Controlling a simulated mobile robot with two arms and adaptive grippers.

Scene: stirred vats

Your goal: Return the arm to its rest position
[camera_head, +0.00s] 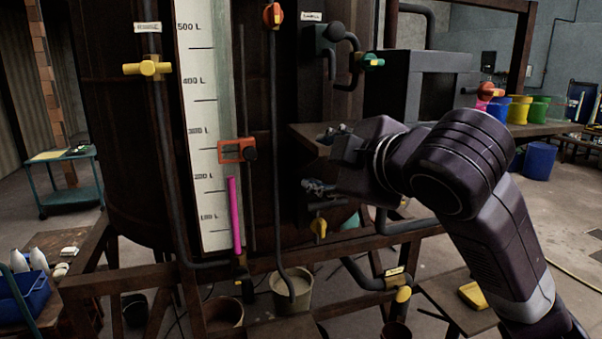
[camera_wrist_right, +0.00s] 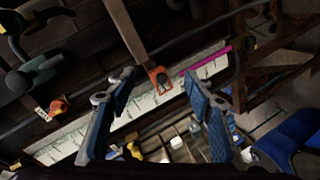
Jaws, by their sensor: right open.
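My right arm (camera_head: 450,165) comes in from the lower right in the head view and reaches across in front of the dark vat (camera_head: 290,90). Its gripper (camera_head: 325,160) points left, partly hidden behind the wrist. In the wrist view the right gripper (camera_wrist_right: 160,110) shows two blue-padded fingers spread apart with nothing between them. Beyond the fingers are the white level scale (camera_wrist_right: 130,112), the orange slider (camera_wrist_right: 160,78) and the magenta level bar (camera_wrist_right: 205,60). The slider also shows in the head view (camera_head: 236,150), left of the gripper and apart from it. My left gripper is not in view.
A yellow valve (camera_head: 147,68), a red-orange valve (camera_head: 272,15) and a green-handled valve (camera_head: 371,61) sit on the vat's pipes. Wooden rails (camera_head: 340,245) run below the gripper. A bench (camera_head: 545,129) with coloured buckets is at right; a teal cart (camera_head: 66,180) stands at left.

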